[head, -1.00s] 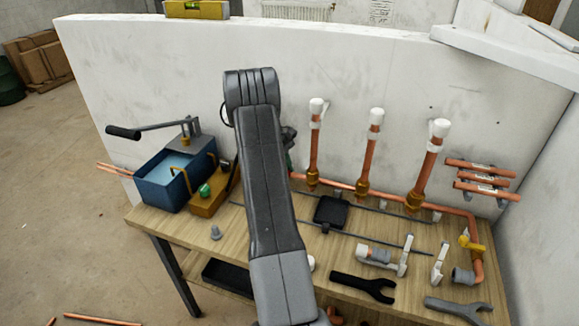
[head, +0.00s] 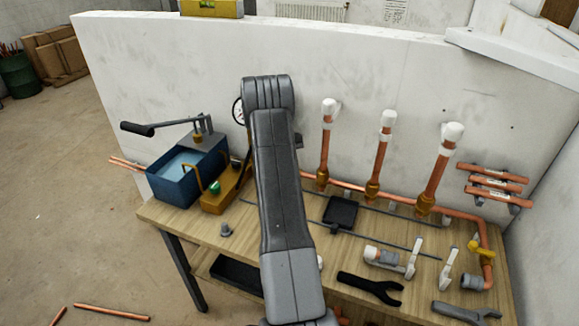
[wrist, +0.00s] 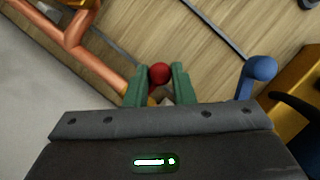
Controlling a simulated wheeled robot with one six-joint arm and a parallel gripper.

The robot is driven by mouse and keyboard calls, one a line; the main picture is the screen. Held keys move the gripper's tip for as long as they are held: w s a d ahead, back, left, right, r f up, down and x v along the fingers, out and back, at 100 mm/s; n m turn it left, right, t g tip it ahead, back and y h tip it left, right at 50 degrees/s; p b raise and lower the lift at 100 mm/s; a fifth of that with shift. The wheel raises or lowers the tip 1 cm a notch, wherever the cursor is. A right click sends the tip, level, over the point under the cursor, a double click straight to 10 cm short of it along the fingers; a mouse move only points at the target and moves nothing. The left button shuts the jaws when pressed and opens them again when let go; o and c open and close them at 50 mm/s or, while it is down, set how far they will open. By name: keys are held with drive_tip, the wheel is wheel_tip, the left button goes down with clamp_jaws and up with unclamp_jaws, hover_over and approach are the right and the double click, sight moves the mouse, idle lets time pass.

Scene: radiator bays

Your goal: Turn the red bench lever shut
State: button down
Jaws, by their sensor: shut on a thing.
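The red bench lever shows in the wrist view as a round red knob (wrist: 159,72) between the two green fingers of my gripper (wrist: 160,85). The fingers are closed on it, one on each side. The rest of the lever is mostly hidden by the fingers and the gripper body. In the head view my own arm covers the gripper and the red lever.
A blue-knobbed lever (wrist: 262,70) stands to the right of my gripper in the wrist view. On the wooden bench (head: 165,217) are a blue water tank (head: 172,188), a black wrench (head: 370,288) and upright copper pipes (head: 381,158). A white wall (head: 170,75) stands behind.

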drive_tip(key=c, duration=1.3)
unclamp_jaws()
drive_tip(key=shift+o, duration=0.2)
drive_tip(key=shift+r, duration=0.1)
wheel_tip(320, 180, up, 10)
drive_tip(key=b, duration=0.2)
drive_tip(key=shift+f, duration=0.2)
wheel_tip(320, 180, down, 10)
drive_tip(key=shift+r+p, duration=0.1)
drive_tip(key=shift+p, duration=0.9)
drive_tip(key=shift+d+n, duration=0.1)
drive_tip(key=shift+n, duration=0.2)
